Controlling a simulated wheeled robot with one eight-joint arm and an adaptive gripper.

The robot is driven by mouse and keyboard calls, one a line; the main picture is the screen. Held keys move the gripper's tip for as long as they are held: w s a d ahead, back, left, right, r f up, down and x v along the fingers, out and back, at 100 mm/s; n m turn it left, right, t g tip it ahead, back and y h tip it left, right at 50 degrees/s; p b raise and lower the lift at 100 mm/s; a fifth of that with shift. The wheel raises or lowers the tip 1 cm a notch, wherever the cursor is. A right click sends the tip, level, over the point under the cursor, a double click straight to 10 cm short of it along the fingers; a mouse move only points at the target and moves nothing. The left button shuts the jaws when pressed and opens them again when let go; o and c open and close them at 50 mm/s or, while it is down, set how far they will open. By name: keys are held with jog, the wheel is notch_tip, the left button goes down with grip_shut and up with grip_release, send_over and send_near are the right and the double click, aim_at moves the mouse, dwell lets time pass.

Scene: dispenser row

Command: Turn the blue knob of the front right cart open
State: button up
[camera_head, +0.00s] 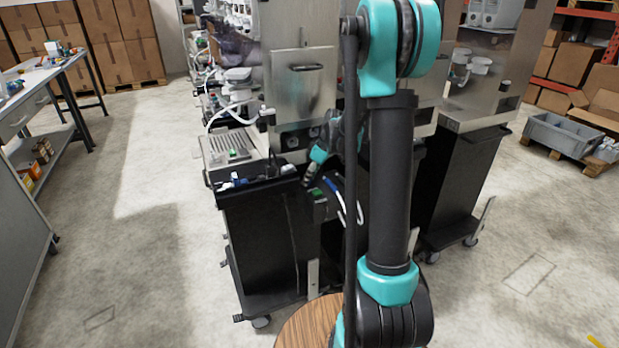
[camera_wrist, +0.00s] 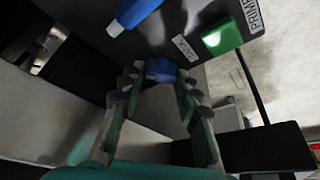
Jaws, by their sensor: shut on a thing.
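In the wrist view, a round blue knob (camera_wrist: 161,71) sits on a dark panel between my gripper's (camera_wrist: 158,80) toothed fingertips. The fingers are closed on its sides and partly hide it. A small label reading "TANK" (camera_wrist: 184,48) is just above the knob. In the head view, my gripper (camera_head: 308,180) is at the front top of a black cart (camera_head: 262,240). The knob cannot be made out there.
A green block (camera_wrist: 222,38), also in the head view (camera_head: 319,193), and a blue handle (camera_wrist: 135,12) are close to my fingers. A "PRIMER" label is nearby. A second black cart (camera_head: 465,180) stands to the right. Floor at left is clear, beside a workbench (camera_head: 35,88).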

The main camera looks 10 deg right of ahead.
jog(key=n+g, duration=0.1)
jog(key=n, duration=0.2)
jog(key=shift+w+n+y, duration=0.15)
jog(key=shift+n+y, duration=0.15)
jog(key=shift+y, duration=0.1)
jog(key=shift+n+g, duration=0.9)
jog(key=shift+n, duration=0.9)
jog(key=o, duration=1.1)
